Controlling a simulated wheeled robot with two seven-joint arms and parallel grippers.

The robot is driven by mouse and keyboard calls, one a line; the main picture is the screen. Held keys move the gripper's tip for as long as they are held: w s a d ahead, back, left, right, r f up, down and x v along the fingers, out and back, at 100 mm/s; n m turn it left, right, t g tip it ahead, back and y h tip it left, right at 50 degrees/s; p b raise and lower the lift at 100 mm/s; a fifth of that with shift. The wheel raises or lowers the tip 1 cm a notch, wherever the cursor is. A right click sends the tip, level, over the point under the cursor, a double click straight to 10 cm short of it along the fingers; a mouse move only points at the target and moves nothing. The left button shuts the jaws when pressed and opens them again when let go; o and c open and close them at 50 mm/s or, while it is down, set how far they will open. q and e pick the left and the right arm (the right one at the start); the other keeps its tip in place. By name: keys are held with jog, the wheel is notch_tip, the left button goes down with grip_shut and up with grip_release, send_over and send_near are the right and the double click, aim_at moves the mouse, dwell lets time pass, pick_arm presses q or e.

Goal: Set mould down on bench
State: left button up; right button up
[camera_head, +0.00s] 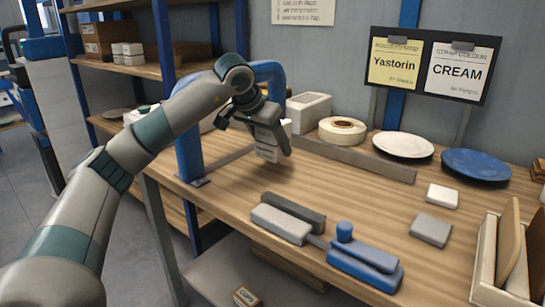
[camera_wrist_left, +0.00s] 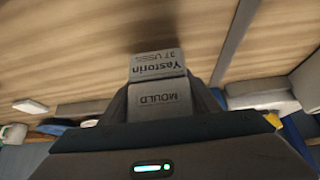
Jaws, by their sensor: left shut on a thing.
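The mould (camera_head: 267,153) is a small pale block; in the left wrist view the mould (camera_wrist_left: 158,82) shows dark print reading "Yastorin", "37 uses" and "MOULD". My left gripper (camera_head: 270,140) points down and is shut on it; in the left wrist view the fingers (camera_wrist_left: 160,100) sit at either side. The mould is over the left back part of the wooden bench (camera_head: 235,185), low and close to its surface. I cannot tell whether it touches the bench. Part of the mould is hidden by the fingers.
A blue arched frame (camera_head: 190,152) stands left of the mould. A long grey bar (camera_head: 355,158), a tape roll (camera_head: 342,130) and a perforated box (camera_head: 308,112) lie behind and right. A grey and blue tool (camera_head: 350,262) lies in front. Bench between is clear.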

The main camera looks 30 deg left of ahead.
pick_arm(q)
jog(key=shift+f, duration=0.2)
notch_tip(320, 180, down, 3)
jog(key=shift+r, duration=0.1)
jog(key=shift+f, duration=0.3)
pick_arm(e)
jog(key=shift+w+a+r+t+y, duration=0.3)
jog(key=shift+w+a+r+t, duration=0.05)
jog(key=shift+a+t, duration=0.05)
pick_arm(q)
jog(key=shift+f+b, duration=0.1)
jog(key=shift+b, duration=0.2)
pick_arm(e)
jog(key=shift+w, duration=0.1)
pick_arm(q)
jog(key=o, duration=1.5)
pick_arm(e)
jog(key=shift+w+r, duration=0.1)
